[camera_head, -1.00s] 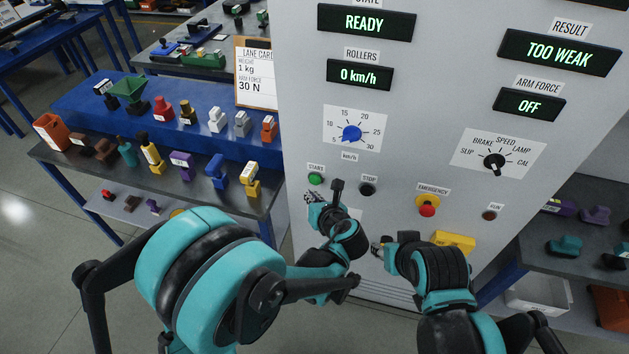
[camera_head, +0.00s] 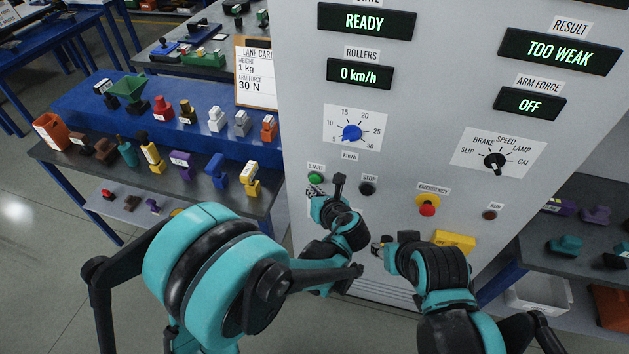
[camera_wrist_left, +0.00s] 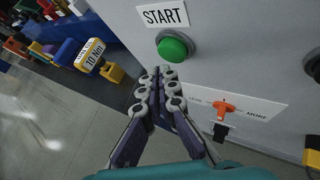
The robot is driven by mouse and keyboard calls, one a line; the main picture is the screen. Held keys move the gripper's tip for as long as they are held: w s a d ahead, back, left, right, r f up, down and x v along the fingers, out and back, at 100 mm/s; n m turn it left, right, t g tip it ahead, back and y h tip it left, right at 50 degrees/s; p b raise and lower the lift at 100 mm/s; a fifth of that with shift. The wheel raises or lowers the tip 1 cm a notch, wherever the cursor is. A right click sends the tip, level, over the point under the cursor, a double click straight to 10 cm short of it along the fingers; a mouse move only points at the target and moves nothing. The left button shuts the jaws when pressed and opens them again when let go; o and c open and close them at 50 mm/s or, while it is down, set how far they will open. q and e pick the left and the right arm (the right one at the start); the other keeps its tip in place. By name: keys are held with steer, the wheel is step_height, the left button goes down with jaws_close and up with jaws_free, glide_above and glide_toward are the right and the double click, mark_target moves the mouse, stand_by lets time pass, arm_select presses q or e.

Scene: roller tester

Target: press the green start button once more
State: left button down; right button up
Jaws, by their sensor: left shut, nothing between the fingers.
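The green start button (camera_head: 316,179) sits on the grey cabinet front under a START label. It also shows in the left wrist view (camera_wrist_left: 174,46), round and uncovered. My left gripper (camera_head: 314,192) is just below the button, its fingers together and empty. In the left wrist view the fingertips (camera_wrist_left: 159,72) point up toward the button, with a small gap to it in the picture; I see no contact. My right gripper (camera_head: 378,247) is low in front of the cabinet, near a yellow block; whether its fingers are apart is too small to tell.
A black stop button (camera_head: 367,189) is right of start, then a red emergency button (camera_head: 428,206) and a run lamp (camera_head: 489,215). The displays read READY, 0 km/h, TOO WEAK and OFF. An orange slider (camera_wrist_left: 224,107) is below start. A blue bench (camera_head: 180,112) stands left.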

arm_select(q)
steer(key=shift+w, duration=0.1)
stand_by(0.7)
steer(key=shift+w+d, duration=0.15)
steer(key=shift+w, duration=0.15)
